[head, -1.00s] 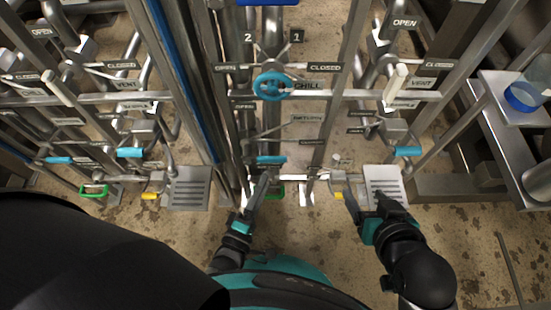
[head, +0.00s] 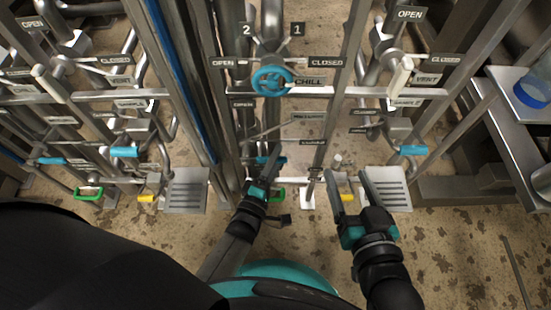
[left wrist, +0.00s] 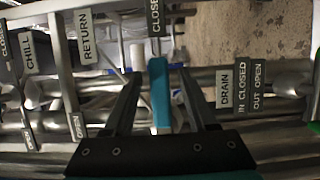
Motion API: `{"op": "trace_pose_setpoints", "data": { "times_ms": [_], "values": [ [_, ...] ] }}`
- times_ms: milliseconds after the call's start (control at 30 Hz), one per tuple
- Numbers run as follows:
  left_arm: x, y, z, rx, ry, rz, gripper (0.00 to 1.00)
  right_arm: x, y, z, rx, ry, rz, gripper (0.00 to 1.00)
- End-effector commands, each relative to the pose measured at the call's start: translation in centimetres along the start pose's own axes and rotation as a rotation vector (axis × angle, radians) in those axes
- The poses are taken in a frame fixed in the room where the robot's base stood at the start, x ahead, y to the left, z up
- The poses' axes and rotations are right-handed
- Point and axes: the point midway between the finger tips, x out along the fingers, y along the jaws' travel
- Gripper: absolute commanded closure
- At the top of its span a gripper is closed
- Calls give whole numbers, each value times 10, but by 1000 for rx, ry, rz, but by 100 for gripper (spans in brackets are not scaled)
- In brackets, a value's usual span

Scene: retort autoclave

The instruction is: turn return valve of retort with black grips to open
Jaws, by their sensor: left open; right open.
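A teal lever handle (head: 261,160) sits low on the middle frame in the head view. In the left wrist view the teal lever (left wrist: 159,95) stands between my left gripper's two fingers, pointing to a CLOSED plate (left wrist: 155,17). A RETURN plate (left wrist: 86,36) is to its left and an OPEN plate (left wrist: 76,125) lower left. My left gripper (head: 266,158) is open, its fingers either side of the lever; contact cannot be told. My right gripper (head: 347,173) is open and empty, low at the right. I cannot make out the black grips.
A teal CHILL handwheel (head: 272,80) is above the lever. A DRAIN plate (left wrist: 225,90) is right of the lever. Metal posts and pipes crowd both sides. A grey grated plate (head: 394,192) lies beside my right gripper. The floor in front is clear.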

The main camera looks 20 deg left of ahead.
Motion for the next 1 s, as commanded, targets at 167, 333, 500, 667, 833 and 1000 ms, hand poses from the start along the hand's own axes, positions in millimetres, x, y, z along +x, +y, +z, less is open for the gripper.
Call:
{"op": "trace_pose_setpoints", "data": {
  "times_ms": [167,333,500,667,833,1000],
  "values": [
    [1,0,0,0,0,0,43,0,0,0,1,3,-1,29],
    [1,0,0,0,0,0,49,0,0,0,1,3,-1,29],
    [1,0,0,0,0,0,68,0,0,0,1,2,-1,29],
    [1,0,0,0,0,0,86,0,0,0,1,1,-1,29],
    [1,0,0,0,0,0,100,0,0,0,1,1,-1,29],
    [0,0,0,0,0,0,100,0,0,0,1,1,-1,29]
  ]
}}
